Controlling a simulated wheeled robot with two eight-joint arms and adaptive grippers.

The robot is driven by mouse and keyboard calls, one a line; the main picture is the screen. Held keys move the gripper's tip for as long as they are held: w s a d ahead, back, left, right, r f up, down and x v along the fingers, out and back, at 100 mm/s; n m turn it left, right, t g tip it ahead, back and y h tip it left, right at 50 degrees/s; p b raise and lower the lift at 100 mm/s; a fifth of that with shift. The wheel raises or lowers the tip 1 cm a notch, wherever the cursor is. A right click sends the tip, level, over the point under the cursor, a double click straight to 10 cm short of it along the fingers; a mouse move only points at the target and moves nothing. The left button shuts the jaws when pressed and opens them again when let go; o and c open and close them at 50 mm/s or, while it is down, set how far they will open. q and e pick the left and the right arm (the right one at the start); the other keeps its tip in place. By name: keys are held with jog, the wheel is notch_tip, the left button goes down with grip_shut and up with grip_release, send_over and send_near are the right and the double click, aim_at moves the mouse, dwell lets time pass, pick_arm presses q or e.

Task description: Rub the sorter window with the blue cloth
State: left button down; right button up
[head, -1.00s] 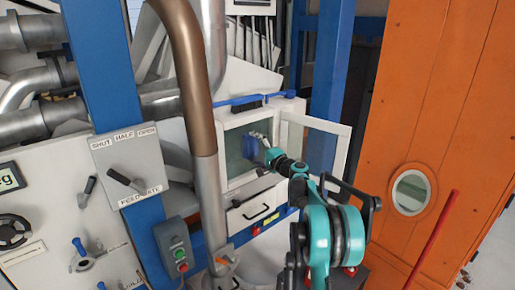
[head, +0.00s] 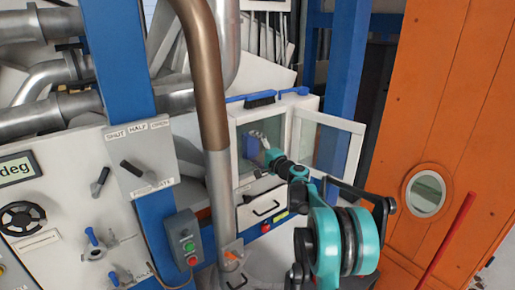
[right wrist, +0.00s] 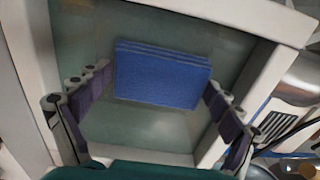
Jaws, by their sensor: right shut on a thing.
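My right gripper (head: 262,153) is shut on the blue cloth (head: 249,146), a folded stack of layers. In the right wrist view the cloth (right wrist: 162,75) sits between the two dark fingers of the gripper (right wrist: 158,100). The cloth is in front of the greenish sorter window (right wrist: 140,130), which has a white frame; it looks to be against the pane, but I cannot be sure of contact. In the head view the window (head: 242,172) is on a white cabinet, and the gripper and cloth hide part of it. My left gripper is not in view.
A white-framed glazed door (head: 327,147) stands open right of the window. An orange panel (head: 445,110) stands right. A drawer (head: 262,203) is below.

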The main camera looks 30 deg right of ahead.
jog(key=shift+a, duration=1.15)
jog(key=shift+s, duration=0.1)
jog(key=shift+s+d, duration=0.15)
jog(key=shift+s, duration=0.3)
jog(key=shift+s+d, duration=0.15)
jog(key=shift+s, duration=2.4)
jog(key=s, duration=0.3)
jog(key=shift+d+b, duration=0.15)
jog(key=shift+b, duration=0.2)
jog(key=shift+w, duration=0.1)
